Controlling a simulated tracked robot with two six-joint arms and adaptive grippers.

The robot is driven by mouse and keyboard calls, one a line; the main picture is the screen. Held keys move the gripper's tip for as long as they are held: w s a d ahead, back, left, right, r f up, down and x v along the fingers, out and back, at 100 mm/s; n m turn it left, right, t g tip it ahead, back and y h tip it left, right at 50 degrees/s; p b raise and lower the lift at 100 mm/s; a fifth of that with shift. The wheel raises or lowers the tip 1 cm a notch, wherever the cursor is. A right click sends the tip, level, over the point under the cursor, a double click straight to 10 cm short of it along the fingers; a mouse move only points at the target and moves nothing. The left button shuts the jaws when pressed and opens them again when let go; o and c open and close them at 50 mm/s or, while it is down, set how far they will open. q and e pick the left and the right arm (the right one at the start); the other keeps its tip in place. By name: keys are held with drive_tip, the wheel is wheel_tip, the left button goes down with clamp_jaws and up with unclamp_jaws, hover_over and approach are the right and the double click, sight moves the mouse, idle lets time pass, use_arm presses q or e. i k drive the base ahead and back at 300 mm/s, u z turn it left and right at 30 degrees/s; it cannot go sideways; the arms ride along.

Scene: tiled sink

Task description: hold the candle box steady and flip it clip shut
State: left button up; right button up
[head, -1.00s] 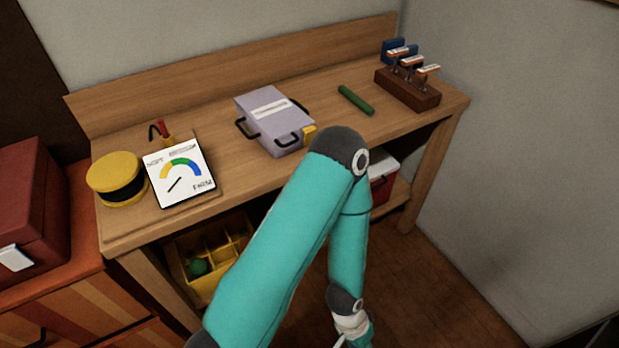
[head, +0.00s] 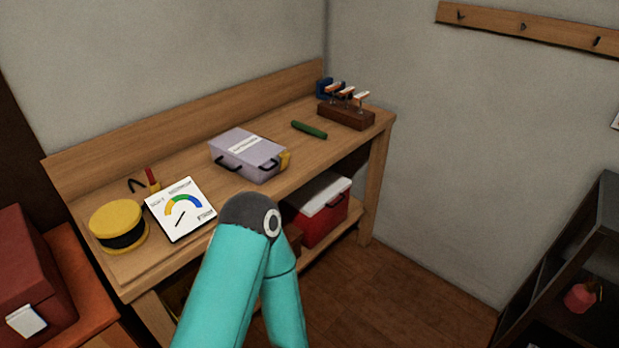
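The candle box (head: 232,152), pale lavender with a white label on its lid, sits on the wooden workbench (head: 200,172). Black handles show on its near sides. A yellow clip (head: 286,161) is at its right end; whether the clip is open or shut is too small to tell. One teal arm of mine rises from the bottom, its dark elbow in front of the bench's near edge. Its forearm runs down out of the picture. Neither gripper is in view, and nothing of mine touches the box.
A green cylinder (head: 309,130) and a stamp rack (head: 346,116) are right. A red-and-white cooler (head: 322,212) is below. A dark shelf (head: 560,270) stands far right.

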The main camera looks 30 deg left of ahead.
sight(285, 156)
drive_tip(key=u, duration=0.4)
drive_tip(key=i, duration=0.9)
drive_tip(key=u, duration=0.8)
drive_tip(key=i, duration=0.25)
drive_tip(key=u, duration=0.05)
drive_tip(key=k, duration=0.65)
drive_tip(key=u, duration=0.2)
drive_tip(key=i, duration=0.65)
drive_tip(key=z, duration=0.1)
